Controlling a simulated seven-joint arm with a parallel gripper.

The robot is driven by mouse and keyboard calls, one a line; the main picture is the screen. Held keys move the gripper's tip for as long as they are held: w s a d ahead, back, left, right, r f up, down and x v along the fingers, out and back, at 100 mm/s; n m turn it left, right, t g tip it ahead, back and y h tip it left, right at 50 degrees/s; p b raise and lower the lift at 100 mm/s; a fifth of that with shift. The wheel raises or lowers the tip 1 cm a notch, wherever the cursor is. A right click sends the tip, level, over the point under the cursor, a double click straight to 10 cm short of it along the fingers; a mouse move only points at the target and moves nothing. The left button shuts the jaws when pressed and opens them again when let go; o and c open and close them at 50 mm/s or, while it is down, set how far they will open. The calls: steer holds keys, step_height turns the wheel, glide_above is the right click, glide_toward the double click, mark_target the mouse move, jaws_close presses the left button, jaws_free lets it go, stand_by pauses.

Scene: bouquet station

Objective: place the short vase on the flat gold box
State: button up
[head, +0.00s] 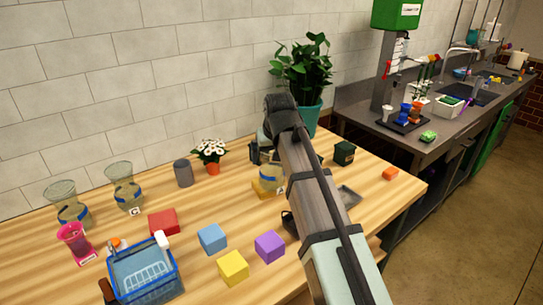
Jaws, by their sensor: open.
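A short clear glass vase (268,180) with a blue band stands near the middle of the table, partly hidden by my arm. A tag marked A shows at its right. The flat gold box (260,190) shows at the vase's lower left. The vase overlaps it in the picture, and I cannot tell whether it rests fully on the box. My gripper (255,154) is open, just behind and above the vase, largely hidden by my arm. I see no contact between its fingers and the vase.
Two taller glass vases (123,187) stand at the left, near a pink cup (75,243) and a blue basket (145,272). Red, blue, yellow and purple blocks (270,246) lie in front. A grey cylinder (183,173), potted daisies (211,153) and a large plant (303,75) stand behind.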

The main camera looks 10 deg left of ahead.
steer(key=v, duration=1.1)
steer(key=shift+s+r, duration=0.25)
steer(key=shift+r, duration=0.1)
